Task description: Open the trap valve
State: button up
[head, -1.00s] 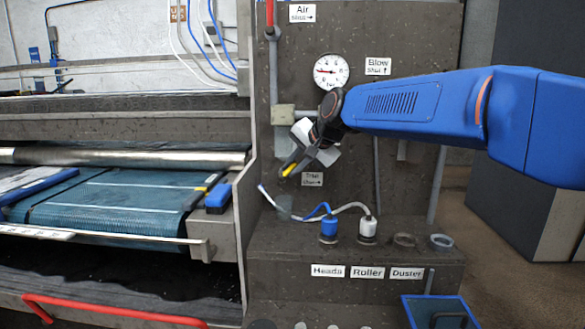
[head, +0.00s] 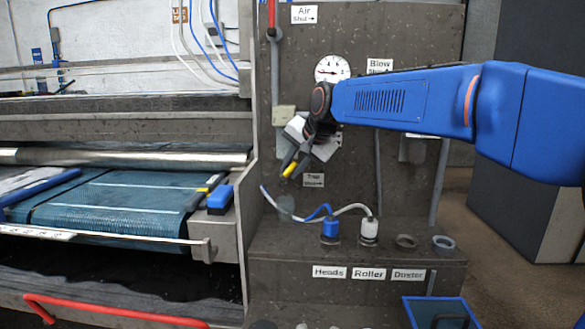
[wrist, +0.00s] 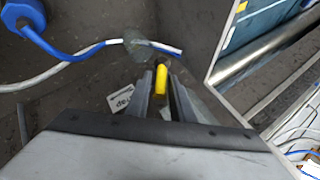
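The trap valve shows as a yellow lever tip (head: 290,168) on the dark panel, beside the label "Trap Shut" (head: 314,180) with its arrow to the right. My gripper (head: 295,165) is at the lever, pointing down and left. In the wrist view the yellow lever (wrist: 161,78) lies between the two grey fingers (wrist: 163,88). The fingers look open, with a narrow gap beside the lever; firm contact is not visible. The lever's base is hidden by the fingers. The clear trap bowl (head: 285,206) hangs below, with hoses passing it.
A pressure gauge (head: 332,70) and the "Blow" label (head: 380,65) are above my arm. Blue (head: 330,228) and white (head: 369,229) hose couplings stand on the ledge below. The rug machine's bed (head: 110,200) is at left. A blue tray (head: 440,312) is at lower right.

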jog(key=v, duration=1.7)
jog(key=shift+s+d+r, duration=0.1)
jog(key=shift+s+d, duration=0.05)
